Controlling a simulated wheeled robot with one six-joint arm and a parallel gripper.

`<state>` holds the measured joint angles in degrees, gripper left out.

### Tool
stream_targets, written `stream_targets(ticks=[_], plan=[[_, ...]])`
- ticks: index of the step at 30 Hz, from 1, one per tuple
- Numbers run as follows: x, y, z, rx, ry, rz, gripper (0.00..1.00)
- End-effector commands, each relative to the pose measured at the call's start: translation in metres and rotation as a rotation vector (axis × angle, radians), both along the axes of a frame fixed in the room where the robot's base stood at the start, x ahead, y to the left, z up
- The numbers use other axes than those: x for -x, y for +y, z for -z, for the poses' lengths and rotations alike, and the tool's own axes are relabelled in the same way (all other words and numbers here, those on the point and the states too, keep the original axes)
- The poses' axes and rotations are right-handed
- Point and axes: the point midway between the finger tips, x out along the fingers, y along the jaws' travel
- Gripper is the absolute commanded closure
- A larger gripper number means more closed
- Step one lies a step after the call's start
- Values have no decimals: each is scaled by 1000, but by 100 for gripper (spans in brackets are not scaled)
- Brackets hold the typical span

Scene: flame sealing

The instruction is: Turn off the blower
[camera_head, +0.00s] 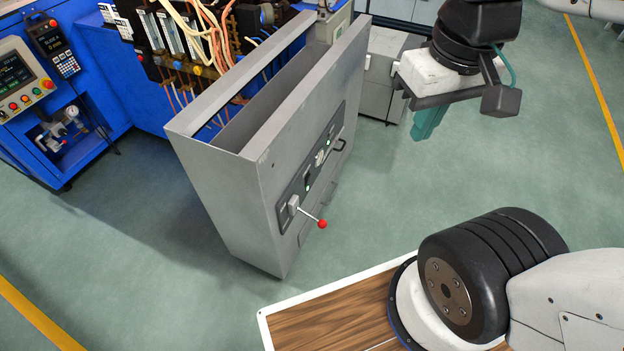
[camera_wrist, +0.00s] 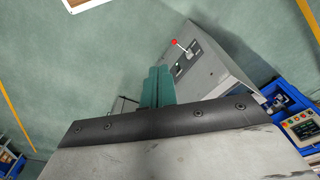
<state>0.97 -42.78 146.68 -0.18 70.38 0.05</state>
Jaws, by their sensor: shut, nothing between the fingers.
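A grey metal cabinet (camera_head: 215,205) stands mid-floor, with a dark control panel (camera_head: 318,160) on its right face. The panel carries a lever with a red ball knob (camera_head: 322,224), sticking out at its near end, and small green lights (camera_head: 307,188). Which control belongs to the blower I cannot tell. My gripper (camera_head: 424,130) has teal fingers, shut and empty, in the air to the right of the panel, apart from it. In the wrist view the teal fingers (camera_wrist: 158,82) are together, and the red knob (camera_wrist: 174,42) shows beyond them, with part of the cabinet face (camera_wrist: 212,82).
Blue machines with a screen panel (camera_head: 18,78) stand at the left, and tubing and wires (camera_head: 205,40) fill the back. A grey box (camera_head: 380,85) stands behind the cabinet. Open green floor (camera_head: 400,190) lies right of the cabinet.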

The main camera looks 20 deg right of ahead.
Motion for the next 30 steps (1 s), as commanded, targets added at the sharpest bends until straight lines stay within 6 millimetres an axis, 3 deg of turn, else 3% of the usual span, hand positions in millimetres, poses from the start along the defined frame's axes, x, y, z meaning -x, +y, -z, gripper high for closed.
stream_targets(ticks=[10, 30], plan=[[-23, -11, 45, -61, 251, 111, 100], [-110, 15, 159, -545, 629, 574, 100]])
